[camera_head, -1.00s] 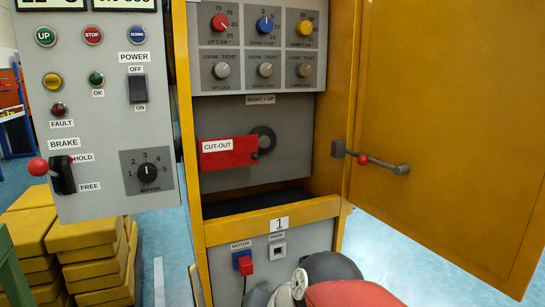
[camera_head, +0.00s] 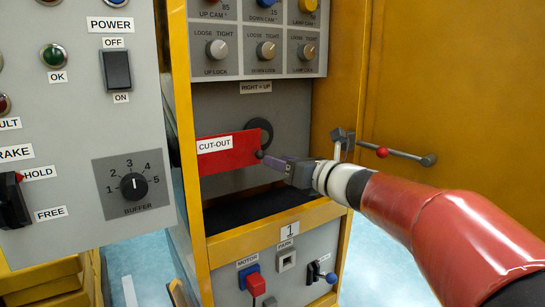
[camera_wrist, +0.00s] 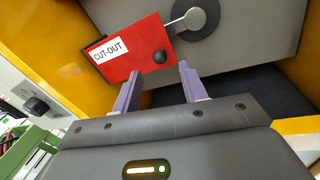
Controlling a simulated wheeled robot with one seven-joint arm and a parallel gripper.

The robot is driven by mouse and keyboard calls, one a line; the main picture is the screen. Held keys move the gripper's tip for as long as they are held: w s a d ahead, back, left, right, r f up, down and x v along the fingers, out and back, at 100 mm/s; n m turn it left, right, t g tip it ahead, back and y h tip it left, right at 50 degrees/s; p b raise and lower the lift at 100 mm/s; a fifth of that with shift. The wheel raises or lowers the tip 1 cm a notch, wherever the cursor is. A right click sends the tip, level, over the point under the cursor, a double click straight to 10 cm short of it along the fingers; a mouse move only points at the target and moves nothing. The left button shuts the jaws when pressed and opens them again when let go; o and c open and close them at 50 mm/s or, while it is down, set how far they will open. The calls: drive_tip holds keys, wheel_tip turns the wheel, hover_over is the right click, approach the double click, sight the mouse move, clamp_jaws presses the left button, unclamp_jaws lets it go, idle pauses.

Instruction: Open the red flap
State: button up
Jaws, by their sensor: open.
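The red flap (camera_head: 230,153) bears a white "CUT-OUT" label and covers part of the grey panel inside the yellow cabinet. A small dark knob (camera_head: 259,154) sits at its right end. In the wrist view the flap (camera_wrist: 130,58) and its knob (camera_wrist: 159,57) are just beyond the fingertips. My gripper (camera_head: 278,162) is just right of the knob in the head view. In the wrist view my gripper (camera_wrist: 160,70) has its two purple fingers apart with nothing between them. The knob lies ahead of the gap; contact is not visible.
A round dark disc (camera_head: 260,132) is behind the flap's right end, with a pale bar on it in the wrist view. The open yellow door (camera_head: 450,90) with its handle (camera_head: 405,156) stands at the right. A yellow ledge (camera_head: 275,228) lies below.

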drive_tip(key=x, duration=0.5)
drive_tip(key=shift+w+a, duration=0.1)
drive_tip(key=shift+a, duration=0.1)
clamp_jaws()
